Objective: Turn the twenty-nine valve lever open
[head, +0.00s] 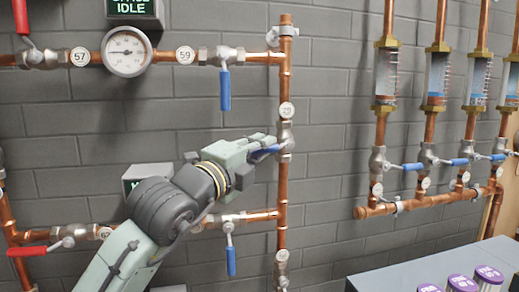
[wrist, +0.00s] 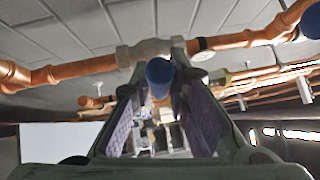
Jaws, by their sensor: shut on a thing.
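The twenty-nine tag (head: 287,110) is on a vertical copper pipe in the head view. The valve (head: 286,134) sits just below the tag. Its blue lever (head: 267,151) points left, across the pipe, toward my gripper. My gripper (head: 264,143) reaches in from the left and is shut on the blue lever near the valve. In the wrist view the lever's round blue end (wrist: 159,72) shows between my two fingers (wrist: 157,85), with the grey valve body (wrist: 146,50) behind it. The fingers partly hide the lever in the head view.
Another blue lever (head: 225,90) hangs down upper left, beside a round gauge (head: 127,52). A lower blue lever (head: 231,261) hangs below my arm. Flow tubes (head: 386,75) and blue levers stand at right. A grey surface (head: 420,270) with purple-capped containers is lower right.

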